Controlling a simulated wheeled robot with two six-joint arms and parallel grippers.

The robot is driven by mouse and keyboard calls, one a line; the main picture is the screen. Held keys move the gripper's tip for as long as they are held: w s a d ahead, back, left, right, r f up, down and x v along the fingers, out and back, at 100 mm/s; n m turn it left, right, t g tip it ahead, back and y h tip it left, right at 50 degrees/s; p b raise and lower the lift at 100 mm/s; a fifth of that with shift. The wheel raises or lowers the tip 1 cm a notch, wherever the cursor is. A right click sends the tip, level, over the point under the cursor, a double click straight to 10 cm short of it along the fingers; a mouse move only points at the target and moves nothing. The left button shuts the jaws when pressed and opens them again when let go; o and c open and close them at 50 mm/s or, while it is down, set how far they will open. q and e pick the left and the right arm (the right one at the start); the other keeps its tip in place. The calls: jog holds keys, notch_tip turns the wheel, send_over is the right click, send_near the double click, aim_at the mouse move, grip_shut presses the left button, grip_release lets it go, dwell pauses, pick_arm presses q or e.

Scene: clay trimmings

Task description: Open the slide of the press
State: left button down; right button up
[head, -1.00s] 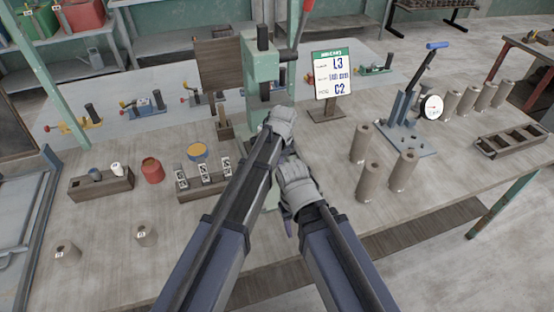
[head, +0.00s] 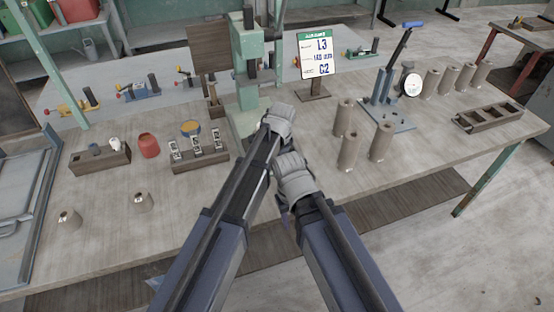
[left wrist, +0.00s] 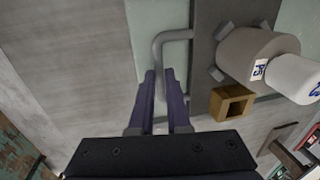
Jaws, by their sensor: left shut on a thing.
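The press (head: 248,75) is a pale green upright machine at the back middle of the bench; my arms hide its lower front. In the left wrist view, a dark grey slide plate (left wrist: 205,35) has a bent grey bar handle (left wrist: 160,48) on its side. My left gripper (left wrist: 162,80) has its two purple fingers on either side of this bar and is shut on it. A grey-brown cylinder (left wrist: 245,52) sits among small blocks on the plate. My right gripper (head: 284,212) is close below the left wrist in the head view; its fingers are mostly hidden.
A sign (head: 317,55) stands right of the press. Several clay cylinders (head: 352,148) and a lever stand with a dial (head: 411,85) are further right. A rack of labelled pieces (head: 200,160) is to the left.

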pick_arm(q)
jog(key=c, duration=0.9)
grip_release()
jog(key=shift+r, duration=0.1)
jog(key=r+p, duration=0.2)
jog(key=s+r+p, duration=0.1)
jog(key=r+p, duration=0.4)
jog(key=shift+s+d+r+p, duration=0.15)
jog(key=shift+d+r+p, duration=0.1)
jog(key=shift+p, duration=0.05)
